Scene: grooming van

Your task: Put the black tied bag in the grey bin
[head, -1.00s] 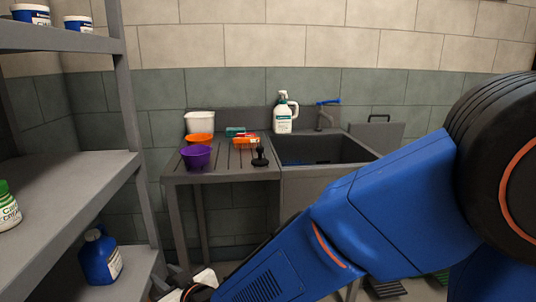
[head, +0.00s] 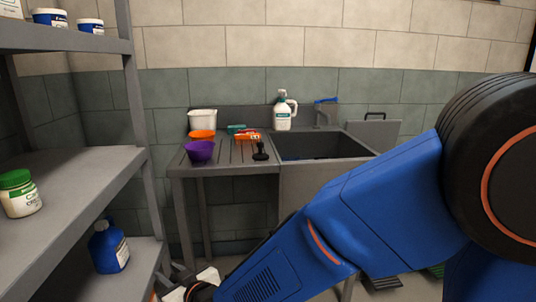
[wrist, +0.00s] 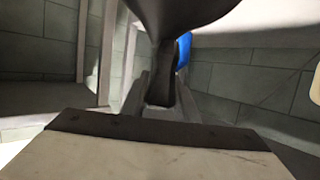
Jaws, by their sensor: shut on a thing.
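My gripper (wrist: 160,92) is shut on the narrow neck of the black tied bag (wrist: 180,14). The bag's dark, smooth body fills the top middle of the wrist view and is cut off by the frame edge. In the head view my arm reaches down to the bottom left, and the bag does not show there. I cannot pick out a grey bin for certain in either view.
A grey shelf (head: 75,185) with jars and a blue bottle (head: 108,248) stands close on the left. Ahead is a drainboard (head: 232,165) with bowls, a white container (head: 202,121) and a small black object (head: 260,151), beside a sink (head: 318,146).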

